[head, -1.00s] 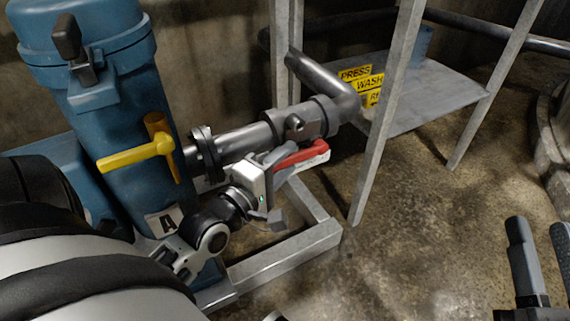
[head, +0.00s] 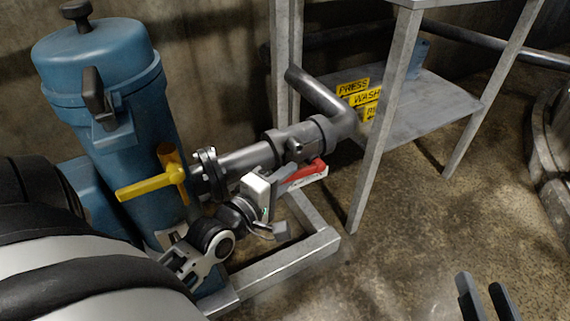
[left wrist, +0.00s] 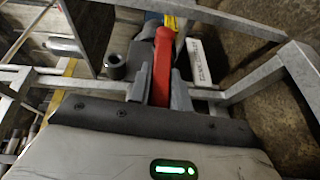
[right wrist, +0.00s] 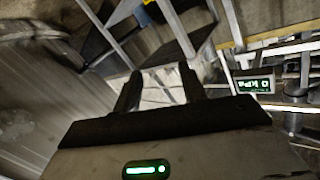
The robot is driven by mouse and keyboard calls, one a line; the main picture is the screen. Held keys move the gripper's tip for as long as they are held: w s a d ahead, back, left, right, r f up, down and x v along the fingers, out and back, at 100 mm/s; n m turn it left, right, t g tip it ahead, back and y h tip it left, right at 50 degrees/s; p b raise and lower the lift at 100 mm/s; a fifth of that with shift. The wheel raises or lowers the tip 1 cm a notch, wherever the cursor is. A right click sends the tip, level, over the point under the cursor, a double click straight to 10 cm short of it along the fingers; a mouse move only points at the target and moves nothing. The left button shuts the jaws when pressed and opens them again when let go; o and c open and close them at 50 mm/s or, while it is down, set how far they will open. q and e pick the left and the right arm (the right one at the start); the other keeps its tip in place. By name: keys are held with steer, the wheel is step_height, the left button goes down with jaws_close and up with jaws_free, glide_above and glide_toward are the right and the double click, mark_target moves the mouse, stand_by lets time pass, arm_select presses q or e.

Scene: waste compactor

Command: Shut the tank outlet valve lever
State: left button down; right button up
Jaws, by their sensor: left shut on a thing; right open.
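The red lever (head: 307,171) sits beside the dark pipe valve body (head: 298,145), right of the blue tank (head: 100,70). A white plate with dark lettering (left wrist: 198,62) lies alongside the lever in the left wrist view. My left gripper (head: 284,182) is shut on the red lever (left wrist: 161,65), with a finger on each side of it in the left wrist view. The fingers hide part of the lever in the head view. My right gripper (head: 486,297) is open and empty, low at the right and well apart from the valve; it also shows in the right wrist view (right wrist: 160,90).
A yellow-handled valve (head: 150,187) is on the tank side, left of my left gripper. Grey frame legs (head: 385,120) stand right of the lever, and a low frame rail (head: 285,258) runs below it.

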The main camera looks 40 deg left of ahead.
arm_select(q)
step_height(320, 180, up, 2)
steer(key=g+p, duration=0.1)
steer(key=p, duration=0.4)
steer(key=shift+w, duration=0.1)
steer(key=g+p, duration=0.1)
steer(key=p, duration=0.3)
steer(key=shift+w+r+m+p, duration=0.1)
steer(key=shift+r+m+p, duration=0.25)
steer(key=shift+m, duration=0.05)
steer(key=shift+f+g+p, duration=0.1)
steer(key=shift+g+p, duration=0.2)
steer(key=shift+p, duration=0.45)
steer(key=shift+d+f, duration=0.1)
steer(key=shift+f, duration=0.1)
arm_select(e)
steer(key=s+d+f+g+h, duration=0.2)
steer(key=d+f+g+h, duration=0.1)
steer(key=f+g+h, duration=0.1)
steer(key=shift+d+f+g, duration=0.2)
steer(key=shift+f+g, duration=0.4)
steer(key=shift+f, duration=0.1)
steer(key=shift+s, duration=0.1)
arm_select(q)
steer(key=c, duration=1.3)
jaws_free()
steer(key=shift+w+r, duration=0.1)
steer(key=shift+r, duration=0.05)
arm_select(e)
steer(key=shift+r, duration=0.15)
